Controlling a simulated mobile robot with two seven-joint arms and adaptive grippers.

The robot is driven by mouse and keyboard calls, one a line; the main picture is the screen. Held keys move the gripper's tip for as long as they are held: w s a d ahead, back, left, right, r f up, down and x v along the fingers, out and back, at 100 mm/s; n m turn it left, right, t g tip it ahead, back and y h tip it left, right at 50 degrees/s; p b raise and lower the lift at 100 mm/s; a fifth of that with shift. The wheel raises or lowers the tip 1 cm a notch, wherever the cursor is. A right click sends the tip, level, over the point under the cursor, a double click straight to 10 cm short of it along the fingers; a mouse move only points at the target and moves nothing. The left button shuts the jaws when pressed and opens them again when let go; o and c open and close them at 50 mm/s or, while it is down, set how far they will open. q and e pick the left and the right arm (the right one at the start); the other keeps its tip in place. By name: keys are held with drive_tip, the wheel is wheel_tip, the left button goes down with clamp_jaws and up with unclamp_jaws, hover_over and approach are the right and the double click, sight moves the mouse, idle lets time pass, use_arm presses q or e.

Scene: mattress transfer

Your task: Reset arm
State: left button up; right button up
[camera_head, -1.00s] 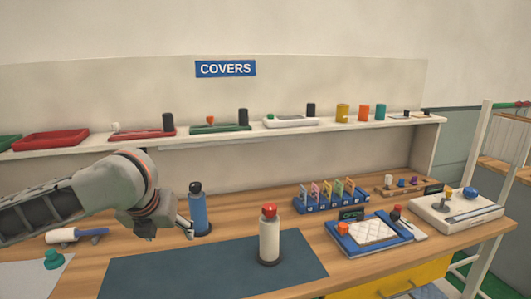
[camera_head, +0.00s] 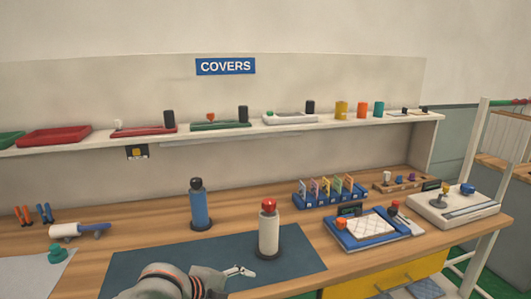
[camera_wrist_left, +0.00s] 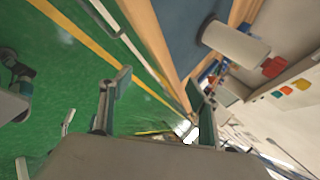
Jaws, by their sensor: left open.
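My left gripper (camera_head: 240,271) is low in the head view, over the front part of the dark blue mat (camera_head: 130,268). Its fingers are spread and empty in the left wrist view (camera_wrist_left: 158,88), with green floor and the table edge beyond them. A white bottle with a red cap (camera_head: 269,232) stands upright on the mat just behind the gripper, apart from it. The bottle also shows at the upper right of the left wrist view (camera_wrist_left: 236,45). A blue bottle with a dark cap (camera_head: 200,208) stands upright farther back. My right gripper is out of view.
A blue tray with a quilted white pad (camera_head: 367,227), a rack of coloured tags (camera_head: 330,195) and a white device (camera_head: 453,210) occupy the table's right. A lint roller (camera_head: 78,230) and teal knob (camera_head: 57,253) lie left. A shelf (camera_head: 225,130) with trays runs behind.

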use_arm(q)
drive_tip(key=s+a+f+n+t, duration=0.1)
drive_tip(key=s+a+f+n, duration=0.15)
drive_tip(key=f+n, duration=0.4)
drive_tip(key=s+a+f+n+t, duration=0.1)
drive_tip(key=s+f+n+t, duration=0.1)
drive_tip(key=s+f+n, duration=0.4)
drive_tip(key=s+a+f+n+y, duration=0.4)
drive_tip(key=s+a+f+n, duration=0.3)
drive_tip(key=s+a+f, duration=0.5)
drive_tip(key=shift+s+a+f+y, duration=0.3)
drive_tip(key=shift+s, duration=0.85)
